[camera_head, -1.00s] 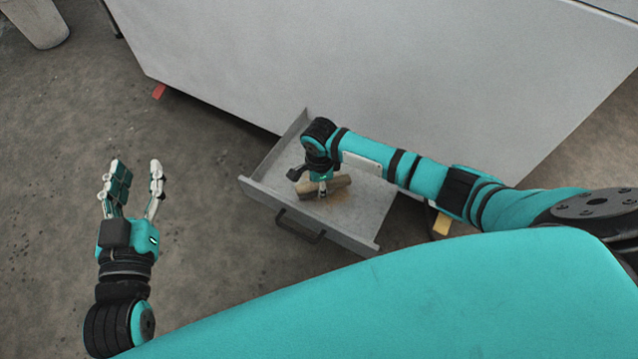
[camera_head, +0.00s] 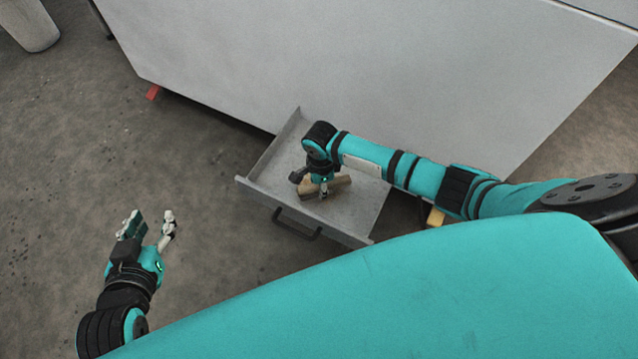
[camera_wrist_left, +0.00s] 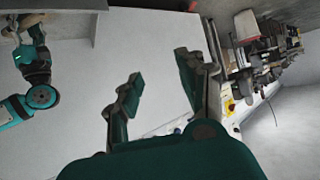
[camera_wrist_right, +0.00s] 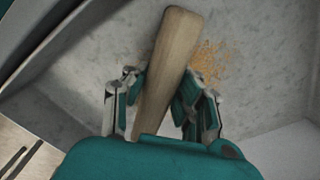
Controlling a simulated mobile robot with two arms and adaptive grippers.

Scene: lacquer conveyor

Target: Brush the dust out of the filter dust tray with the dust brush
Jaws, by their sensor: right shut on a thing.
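The filter dust tray (camera_head: 355,213) is a grey metal drawer pulled out from under the large grey cabinet. My right gripper (camera_head: 324,190) points down into it and is shut on the dust brush (camera_head: 341,182). In the right wrist view the brush's wooden handle (camera_wrist_right: 172,60) lies between the fingers; its bristles are hidden. A patch of orange-brown dust (camera_wrist_right: 207,60) lies on the tray floor beside the handle. My left gripper (camera_head: 152,222) is open and empty over the floor left of the tray; its spread fingers also show in the left wrist view (camera_wrist_left: 160,85).
The cabinet (camera_head: 330,70) stands right behind the tray. The tray's black handle (camera_head: 297,224) faces the front. A pale bin (camera_head: 32,24) is at the far top left. The concrete floor left of the tray is clear.

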